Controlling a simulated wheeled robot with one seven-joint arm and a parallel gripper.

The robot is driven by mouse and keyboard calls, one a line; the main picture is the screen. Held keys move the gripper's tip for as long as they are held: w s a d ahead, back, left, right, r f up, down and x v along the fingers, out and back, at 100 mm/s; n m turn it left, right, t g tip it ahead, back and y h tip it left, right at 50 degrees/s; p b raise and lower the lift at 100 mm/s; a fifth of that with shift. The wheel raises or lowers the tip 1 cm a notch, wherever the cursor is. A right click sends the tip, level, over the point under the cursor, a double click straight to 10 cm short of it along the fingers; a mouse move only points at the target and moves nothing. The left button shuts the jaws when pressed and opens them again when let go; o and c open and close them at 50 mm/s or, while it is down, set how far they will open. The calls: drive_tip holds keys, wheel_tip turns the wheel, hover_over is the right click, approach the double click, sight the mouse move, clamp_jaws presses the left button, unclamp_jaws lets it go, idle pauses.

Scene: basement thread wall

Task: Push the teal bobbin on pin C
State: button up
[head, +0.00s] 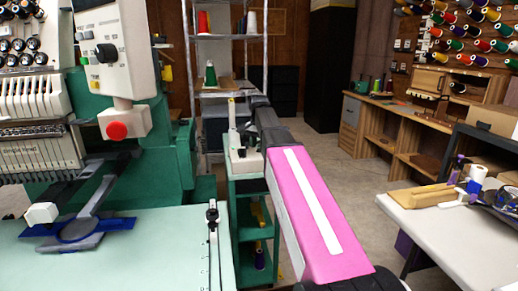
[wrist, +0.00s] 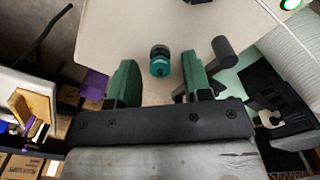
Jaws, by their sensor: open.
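The teal bobbin (wrist: 160,62) shows in the wrist view, a short ribbed piece with a darker end, against a pale flat surface (wrist: 120,28). My gripper (wrist: 157,74) is open, its two green fingers apart on either side of the bobbin in the picture. A gap shows between the bobbin and each finger. I cannot tell how far the bobbin is from the fingertips in depth. I cannot make out the bobbin in the head view, and I cannot identify pin C in either view.
A dark grey rounded part (wrist: 223,50) lies close to the right finger. In the head view, a green embroidery machine (head: 155,150) stands left, with a pale table (head: 120,255) below. A white table (head: 450,235) with spools and boxes stands right. Open floor (head: 340,180) lies between.

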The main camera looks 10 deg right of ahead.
clamp_jaws()
drive_tip(key=shift+r, duration=0.2)
drive_tip(key=shift+r, duration=1.6)
